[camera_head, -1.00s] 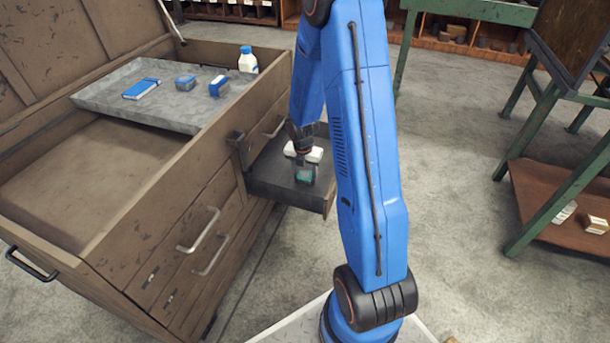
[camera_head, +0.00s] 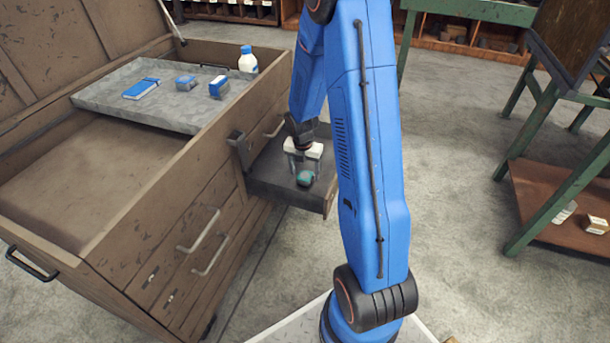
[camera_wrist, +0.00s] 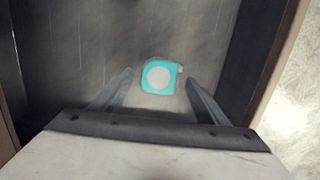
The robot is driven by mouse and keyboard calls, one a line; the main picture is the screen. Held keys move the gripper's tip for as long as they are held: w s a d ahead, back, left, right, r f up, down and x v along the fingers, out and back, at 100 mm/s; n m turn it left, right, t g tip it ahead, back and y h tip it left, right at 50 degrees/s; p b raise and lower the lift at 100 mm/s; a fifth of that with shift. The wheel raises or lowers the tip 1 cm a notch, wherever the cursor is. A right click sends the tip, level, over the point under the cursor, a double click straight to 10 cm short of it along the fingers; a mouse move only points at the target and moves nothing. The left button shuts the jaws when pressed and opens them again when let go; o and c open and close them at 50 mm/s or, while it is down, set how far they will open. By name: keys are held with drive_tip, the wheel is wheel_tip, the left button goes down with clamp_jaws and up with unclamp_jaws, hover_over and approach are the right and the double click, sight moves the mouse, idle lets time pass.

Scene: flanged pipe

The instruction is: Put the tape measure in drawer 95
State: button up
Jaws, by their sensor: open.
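The teal tape measure (camera_head: 305,178) with a pale round face lies on the floor of the pulled-out drawer (camera_head: 265,183). In the wrist view the tape measure (camera_wrist: 160,76) sits just beyond and between my finger tips. My gripper (camera_head: 303,168) is over the drawer, pointing down, with its fingers spread and apart from the tape measure. In the wrist view my open gripper (camera_wrist: 158,88) shows a finger on either side. No number is readable on the drawer.
The brown chest (camera_head: 150,240) has its lid raised. Closed drawers with handles (camera_head: 200,230) lie left of the open one. A green-framed bench (camera_head: 550,190) stands at right.

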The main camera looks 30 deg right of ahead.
wheel_tip(320, 180, up, 10)
drive_tip(key=a, duration=0.1)
wheel_tip(320, 180, up, 11)
drive_tip(key=m+t, duration=0.1)
drive_tip(key=m, duration=0.6)
hover_over(304, 179)
drive_tip(key=s+a, duration=0.5)
drive_tip(key=s, duration=0.1)
drive_tip(key=s+a+r+m+t, duration=0.1)
drive_tip(key=s+a+r+m, duration=0.2)
drive_tip(key=s+m, duration=0.3)
drive_tip(key=s+a+r+m+t, duration=0.1)
drive_tip(key=s+a+r+m, duration=0.2)
drive_tip(key=s+m, duration=0.3)
drive_tip(key=s+a+r+m+t+y, duration=0.1)
drive_tip(key=s+a+r+m, duration=0.2)
drive_tip(key=s, duration=0.8)
drive_tip(key=shift+a+r+m, duration=0.2)
drive_tip(key=shift+r+m, duration=1.05)
drive_tip(key=shift+m, duration=0.55)
